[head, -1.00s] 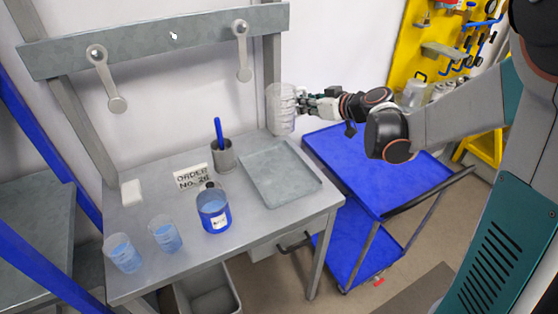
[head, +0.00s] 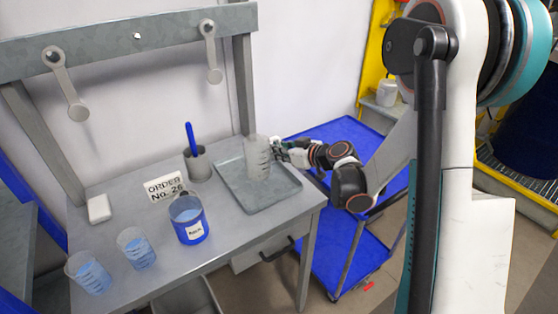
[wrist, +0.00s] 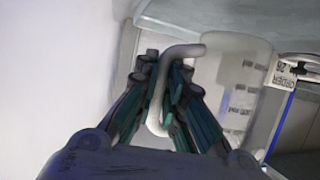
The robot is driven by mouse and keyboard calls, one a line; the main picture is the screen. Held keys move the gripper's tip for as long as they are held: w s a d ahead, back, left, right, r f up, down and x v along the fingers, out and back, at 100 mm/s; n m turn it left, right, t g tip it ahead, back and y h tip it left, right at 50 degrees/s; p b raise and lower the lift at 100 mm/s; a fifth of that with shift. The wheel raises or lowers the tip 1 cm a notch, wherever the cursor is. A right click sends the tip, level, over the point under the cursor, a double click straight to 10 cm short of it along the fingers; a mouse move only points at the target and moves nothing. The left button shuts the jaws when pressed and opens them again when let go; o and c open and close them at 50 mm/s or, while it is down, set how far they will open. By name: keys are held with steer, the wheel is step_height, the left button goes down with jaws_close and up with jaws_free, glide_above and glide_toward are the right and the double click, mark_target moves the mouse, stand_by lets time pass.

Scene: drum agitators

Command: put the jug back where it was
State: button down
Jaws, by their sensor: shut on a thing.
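The jug (head: 257,158) is a clear, pale container with dark measuring marks. In the head view it is upright over the grey tray (head: 282,192) at the right of the workbench; I cannot tell whether its base touches the tray. My gripper (head: 277,150) reaches in from the right and is shut on the jug's handle. In the wrist view the fingers (wrist: 170,95) close around the pale curved handle (wrist: 156,105), with the marked wall of the jug (wrist: 238,85) just beyond.
A blue cart (head: 345,140) is at the right.

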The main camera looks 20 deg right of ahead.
steer(key=shift+f+b, duration=0.4)
steer(key=shift+f, duration=1.15)
steer(key=shift+f, duration=0.2)
steer(key=c, duration=1.7)
jaws_free()
steer(key=shift+r, duration=0.1)
steer(key=shift+r, duration=0.15)
steer(key=shift+s+d+r, duration=0.1)
steer(key=shift+s+d, duration=0.1)
steer(key=p+v, duration=0.2)
steer(key=v, duration=0.9)
steer(key=shift+s+p, duration=0.15)
steer(key=shift+p, duration=0.15)
